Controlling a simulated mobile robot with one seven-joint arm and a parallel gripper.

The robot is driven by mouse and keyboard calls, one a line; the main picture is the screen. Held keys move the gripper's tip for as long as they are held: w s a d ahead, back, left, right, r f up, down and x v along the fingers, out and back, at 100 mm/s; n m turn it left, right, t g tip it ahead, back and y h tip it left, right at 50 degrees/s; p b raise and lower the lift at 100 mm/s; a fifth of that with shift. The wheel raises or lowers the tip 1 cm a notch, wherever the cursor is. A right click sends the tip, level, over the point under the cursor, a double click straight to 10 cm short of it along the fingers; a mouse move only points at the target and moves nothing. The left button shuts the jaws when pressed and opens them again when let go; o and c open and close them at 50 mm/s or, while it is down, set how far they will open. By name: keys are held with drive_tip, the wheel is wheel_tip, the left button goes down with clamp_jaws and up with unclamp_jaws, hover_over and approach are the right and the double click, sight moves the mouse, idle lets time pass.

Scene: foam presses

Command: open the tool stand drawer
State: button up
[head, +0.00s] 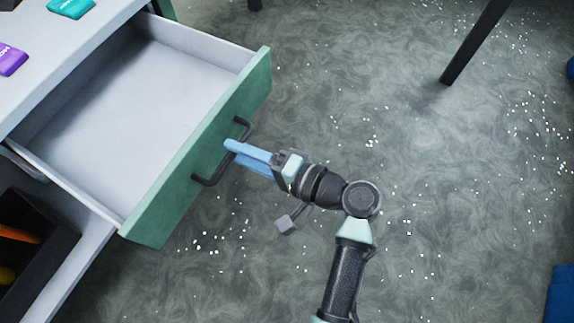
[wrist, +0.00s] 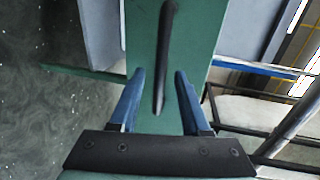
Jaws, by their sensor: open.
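The tool stand drawer (head: 200,155) stands pulled well out, and its pale inside looks empty. Its green front carries a dark bar handle (head: 208,178). My gripper (head: 232,148) is at the handle, its blue fingers pointing at the drawer front. In the wrist view my open fingers (wrist: 156,98) stand on either side of the dark handle (wrist: 166,50), with a gap on each side. Whether the fingertips touch the drawer front cannot be told.
The white stand top (head: 60,55) holds a teal item (head: 71,8) and a purple item (head: 10,60). A dark bin (head: 35,245) with orange and yellow things sits below. A dark leg (head: 475,42) stands at the upper right. The speckled floor right of the drawer is mostly free.

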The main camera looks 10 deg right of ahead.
drive_tip(key=v, duration=1.1)
drive_tip(key=shift+p, duration=0.35)
